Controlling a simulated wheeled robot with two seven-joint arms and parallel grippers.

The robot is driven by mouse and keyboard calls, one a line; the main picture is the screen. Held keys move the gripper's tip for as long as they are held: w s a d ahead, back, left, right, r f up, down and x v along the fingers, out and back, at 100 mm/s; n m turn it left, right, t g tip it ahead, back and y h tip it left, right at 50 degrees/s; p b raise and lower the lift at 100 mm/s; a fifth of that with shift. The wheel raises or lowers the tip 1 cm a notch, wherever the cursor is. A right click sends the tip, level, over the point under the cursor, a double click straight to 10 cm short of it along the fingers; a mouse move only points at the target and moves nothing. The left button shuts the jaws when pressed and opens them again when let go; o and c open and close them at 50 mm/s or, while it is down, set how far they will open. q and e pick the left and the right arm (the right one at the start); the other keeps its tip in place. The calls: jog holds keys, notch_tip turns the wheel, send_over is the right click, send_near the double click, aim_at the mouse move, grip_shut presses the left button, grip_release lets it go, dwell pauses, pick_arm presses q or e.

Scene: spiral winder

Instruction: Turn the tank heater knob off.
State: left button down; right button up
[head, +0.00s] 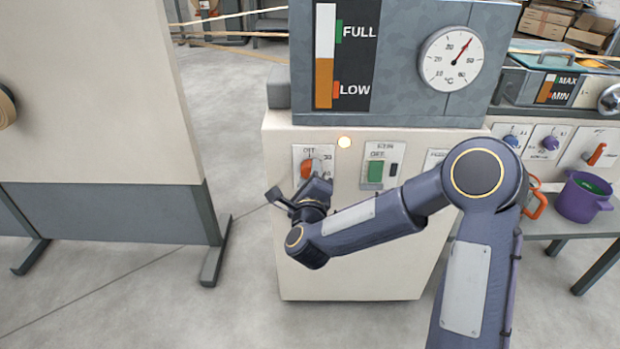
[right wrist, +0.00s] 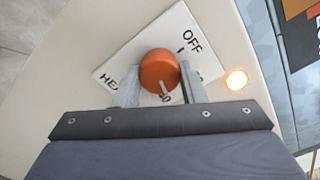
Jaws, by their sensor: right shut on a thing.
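The orange tank heater knob (head: 307,168) sits on a white plate marked OFF and 30 on the cream cabinet front, below the tank. In the right wrist view the knob (right wrist: 159,69) lies between the two fingers, and its pale pointer line points down and slightly right, away from the word OFF. My right gripper (right wrist: 160,85) is shut on the knob. In the head view the gripper (head: 308,183) covers the lower part of the plate. An amber lamp (head: 344,142) glows beside the plate. My left gripper is not in view.
A green RUN/OFF switch (head: 375,172) is right of the knob. The grey tank (head: 400,60) above carries a FULL/LOW gauge and a round dial (head: 451,59). A cream panel (head: 90,110) stands at the left, with open floor between. A purple pot (head: 582,200) is at the right.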

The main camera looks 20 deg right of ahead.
jog(key=n+b, duration=0.2)
jog(key=n, duration=0.9)
jog(key=shift+r, duration=0.1)
jog(key=n+p, duration=0.1)
jog(key=n, duration=0.3)
jog(key=shift+a+n, duration=0.1)
jog(key=shift+n, duration=0.2)
jog(key=n+p, duration=0.1)
jog(key=n, duration=0.4)
jog(key=shift+n+p, duration=0.4)
